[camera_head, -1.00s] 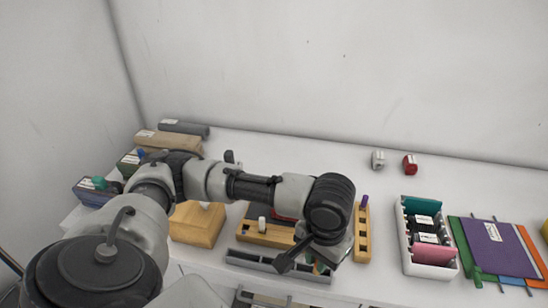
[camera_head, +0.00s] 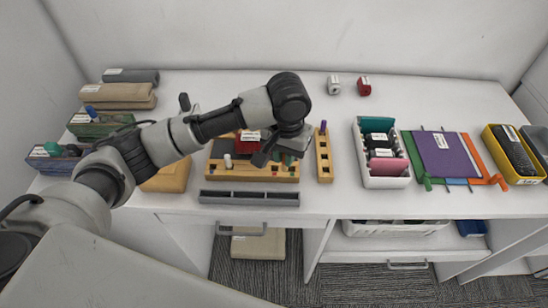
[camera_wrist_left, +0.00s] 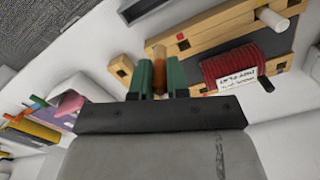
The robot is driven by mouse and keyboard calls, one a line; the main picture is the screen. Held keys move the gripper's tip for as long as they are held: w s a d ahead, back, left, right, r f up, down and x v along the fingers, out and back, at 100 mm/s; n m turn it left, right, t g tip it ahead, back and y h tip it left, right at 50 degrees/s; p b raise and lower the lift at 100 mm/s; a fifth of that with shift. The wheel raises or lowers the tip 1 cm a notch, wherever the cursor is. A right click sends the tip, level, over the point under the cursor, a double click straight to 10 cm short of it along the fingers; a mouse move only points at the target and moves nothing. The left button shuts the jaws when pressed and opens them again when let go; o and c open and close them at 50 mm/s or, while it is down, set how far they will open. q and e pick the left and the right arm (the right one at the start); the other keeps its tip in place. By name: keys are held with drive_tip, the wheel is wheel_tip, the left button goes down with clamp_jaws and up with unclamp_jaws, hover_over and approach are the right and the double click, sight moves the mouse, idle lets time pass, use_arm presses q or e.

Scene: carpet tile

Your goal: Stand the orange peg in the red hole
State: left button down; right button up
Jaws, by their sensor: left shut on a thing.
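My left gripper (camera_wrist_left: 158,78) has green fingers and is shut on the orange peg (camera_wrist_left: 158,58) in the left wrist view. The peg shows as a narrow orange-brown strip between the fingers; its lower end is hidden. In the head view the left gripper (camera_head: 275,155) is over the right part of the wooden board (camera_head: 225,173), and the wrist hides the peg. A small red mark (camera_wrist_left: 180,37) shows on the board's wooden strip just beyond the fingers. I cannot tell whether the peg touches the board. My right gripper is not in view.
A white peg (camera_head: 228,160) stands on the board, beside a labelled red ribbed object (camera_wrist_left: 235,66). A holed wooden block (camera_head: 324,165) with a purple peg (camera_head: 323,127) is right of the board. A grey tray (camera_head: 248,198) lies in front; a white box (camera_head: 385,183) stands further right.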

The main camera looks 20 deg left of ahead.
use_arm(q)
drive_tip(key=w+a+f, duration=0.1)
drive_tip(key=f, duration=0.1)
drive_tip(key=w+a+f+p, duration=0.1)
drive_tip(key=f, duration=0.1)
drive_tip(key=w+a+f, duration=0.1)
drive_tip(key=f, duration=0.1)
drive_tip(key=shift+w+a, duration=0.1)
drive_tip(key=shift+a, duration=0.15)
drive_tip(key=shift+f, duration=0.5)
drive_tip(key=shift+p, duration=0.3)
drive_tip(key=c, duration=1.1)
unclamp_jaws()
drive_tip(key=shift+f, duration=0.1)
wheel_tip(320, 180, up, 12)
drive_tip(key=b, duration=0.2)
